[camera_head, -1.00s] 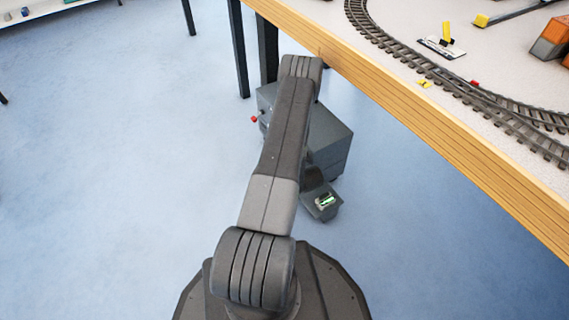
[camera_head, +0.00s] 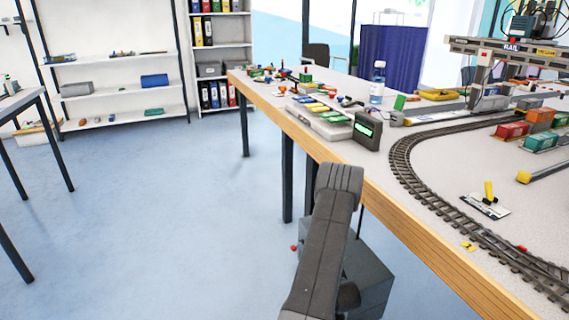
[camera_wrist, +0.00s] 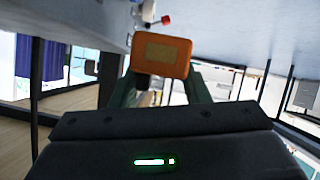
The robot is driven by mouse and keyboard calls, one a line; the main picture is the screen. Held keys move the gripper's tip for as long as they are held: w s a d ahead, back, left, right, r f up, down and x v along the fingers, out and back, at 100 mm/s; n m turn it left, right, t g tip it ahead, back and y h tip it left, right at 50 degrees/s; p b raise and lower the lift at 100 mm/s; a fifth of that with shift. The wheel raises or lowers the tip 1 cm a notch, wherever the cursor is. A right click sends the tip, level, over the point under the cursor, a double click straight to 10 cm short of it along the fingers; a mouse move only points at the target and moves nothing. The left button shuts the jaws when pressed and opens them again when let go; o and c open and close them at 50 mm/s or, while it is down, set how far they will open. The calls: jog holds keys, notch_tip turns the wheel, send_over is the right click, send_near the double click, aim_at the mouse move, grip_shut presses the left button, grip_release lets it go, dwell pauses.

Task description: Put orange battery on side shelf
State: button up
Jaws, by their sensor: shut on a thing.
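The orange battery (camera_wrist: 161,54) shows in the wrist view as an orange block with a yellowish-brown face. My gripper (camera_wrist: 160,76) is shut on it, with a finger on either side. In the head view my gripper and the battery are out of sight; only part of my arm shows at the bottom. A white open shelf unit (camera_head: 130,85) stands against the far wall at the left in the head view, likely the side shelf. It carries grey and blue boxes and small items, with bare room between them.
A long wooden-edged table (camera_head: 420,240) with a train track (camera_head: 405,165) and crane models runs along the right, close to my arm. A white bookcase (camera_head: 222,60) with binders stands at the back. A dark-legged table (camera_head: 40,105) is at far left. The blue floor between is clear.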

jog(key=w+a+r+m+h, duration=0.3)
jog(key=a+r, duration=0.9)
jog(key=a, duration=0.3)
jog(key=s+r+p, duration=0.3)
jog(key=r+p, duration=0.7)
jog(key=p, duration=0.1)
jog(key=s+r+p, duration=0.3)
jog(key=r+p, duration=0.6)
jog(key=p, duration=0.2)
jog(key=s+r+p, duration=0.3)
jog(key=r+p, duration=0.7)
jog(key=p, duration=0.1)
jog(key=shift+s+r, duration=0.3)
jog(key=shift+s, duration=0.1)
jog(key=shift+d, duration=0.1)
